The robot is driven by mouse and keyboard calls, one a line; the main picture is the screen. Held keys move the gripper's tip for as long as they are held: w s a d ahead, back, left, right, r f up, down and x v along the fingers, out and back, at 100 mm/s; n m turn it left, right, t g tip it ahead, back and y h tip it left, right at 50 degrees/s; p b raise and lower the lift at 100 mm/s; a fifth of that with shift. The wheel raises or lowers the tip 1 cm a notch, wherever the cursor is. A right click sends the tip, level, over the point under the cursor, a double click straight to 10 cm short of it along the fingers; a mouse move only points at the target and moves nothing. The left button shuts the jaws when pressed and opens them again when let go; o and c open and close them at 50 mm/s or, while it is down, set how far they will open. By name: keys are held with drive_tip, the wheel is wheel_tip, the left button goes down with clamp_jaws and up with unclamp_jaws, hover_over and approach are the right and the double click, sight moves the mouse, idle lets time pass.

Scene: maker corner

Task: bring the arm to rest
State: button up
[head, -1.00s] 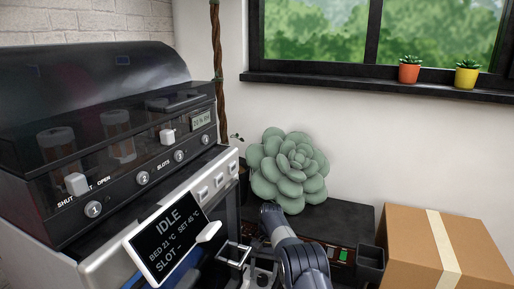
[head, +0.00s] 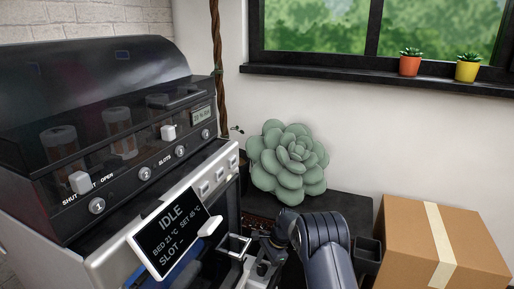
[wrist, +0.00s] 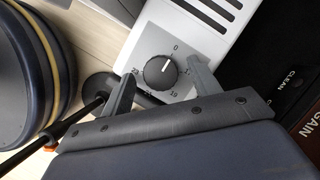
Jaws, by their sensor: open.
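My gripper (wrist: 162,74) is open in the wrist view, its two grey fingers apart with nothing held between them. A round black dial (wrist: 160,73) on a white panel shows between and beyond the fingertips; I cannot tell how far off it is. In the head view my arm (head: 322,248) is bent at the lower middle, in front of the machine and the dark bench. The gripper end (head: 245,262) is low there and partly cut off by the frame.
The machine (head: 60,205) with a screen reading IDLE (head: 172,232) stands close at left. A green succulent (head: 288,165) sits on the dark bench behind my arm. A cardboard box (head: 405,235) is at right.

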drive_tip(key=m, duration=0.2)
drive_tip(key=m+t, duration=0.1)
drive_tip(key=m, duration=0.1)
drive_tip(key=shift+s+t, duration=0.2)
drive_tip(key=shift+t, duration=0.1)
drive_tip(key=shift+d+r+m, duration=0.1)
drive_tip(key=shift+r+m, duration=0.2)
drive_tip(key=shift+m, duration=0.2)
drive_tip(key=shift+p+v, duration=0.65)
drive_tip(key=shift+v, duration=2)
